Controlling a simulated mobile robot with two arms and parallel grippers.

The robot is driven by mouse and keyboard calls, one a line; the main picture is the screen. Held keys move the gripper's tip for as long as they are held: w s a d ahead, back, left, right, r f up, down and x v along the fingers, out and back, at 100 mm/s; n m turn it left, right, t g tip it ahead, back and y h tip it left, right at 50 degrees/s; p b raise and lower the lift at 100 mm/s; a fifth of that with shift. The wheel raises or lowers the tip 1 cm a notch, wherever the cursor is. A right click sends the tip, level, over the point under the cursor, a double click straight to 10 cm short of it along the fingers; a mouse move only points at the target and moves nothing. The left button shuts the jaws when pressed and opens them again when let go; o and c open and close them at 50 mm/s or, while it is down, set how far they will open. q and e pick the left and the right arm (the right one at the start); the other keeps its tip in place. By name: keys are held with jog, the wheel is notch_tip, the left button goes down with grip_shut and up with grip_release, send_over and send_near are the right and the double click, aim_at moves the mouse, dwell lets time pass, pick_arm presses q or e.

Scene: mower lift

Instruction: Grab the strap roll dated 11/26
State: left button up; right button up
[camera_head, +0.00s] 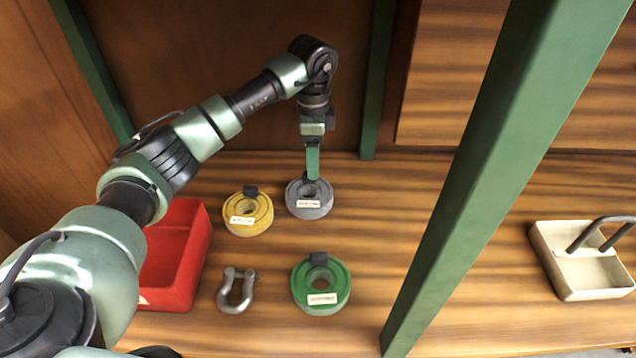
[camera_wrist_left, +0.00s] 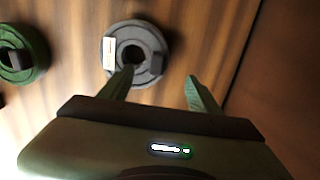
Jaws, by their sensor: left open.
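Three strap rolls lie on the wooden surface in the head view: a yellow one (camera_head: 262,222), a grey one (camera_head: 322,211) and a green one (camera_head: 340,280). Each has a small white label, but the dates are too small to read. My left gripper (camera_head: 312,176) is over the back part of the grey roll. In the left wrist view my left gripper (camera_wrist_left: 160,84) is open and empty; one finger overlaps the edge of the grey roll (camera_wrist_left: 108,42), the other is off to its side. The green roll (camera_wrist_left: 38,50) shows at the left edge there. My right gripper is not in view.
A red bin (camera_head: 201,245) stands left of the rolls, partly behind my left arm. A metal shackle (camera_head: 236,290) lies between it and the green roll. A green post (camera_head: 470,190) crosses the right side. Beyond it sits a cream tote (camera_head: 590,292) with a dark handle.

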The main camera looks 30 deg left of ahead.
aim_at(309, 193)
pick_arm(q)
jog(key=shift+s+f, duration=0.2)
jog(key=shift+f, duration=0.3)
jog(key=shift+s+f, duration=0.15)
jog(key=shift+f, duration=0.3)
jog(key=f, duration=0.3)
jog(key=f+p, duration=0.1)
jog(key=shift+a+f, duration=0.3)
jog(key=shift+f, duration=0.3)
jog(key=c, duration=1.2)
grip_shut()
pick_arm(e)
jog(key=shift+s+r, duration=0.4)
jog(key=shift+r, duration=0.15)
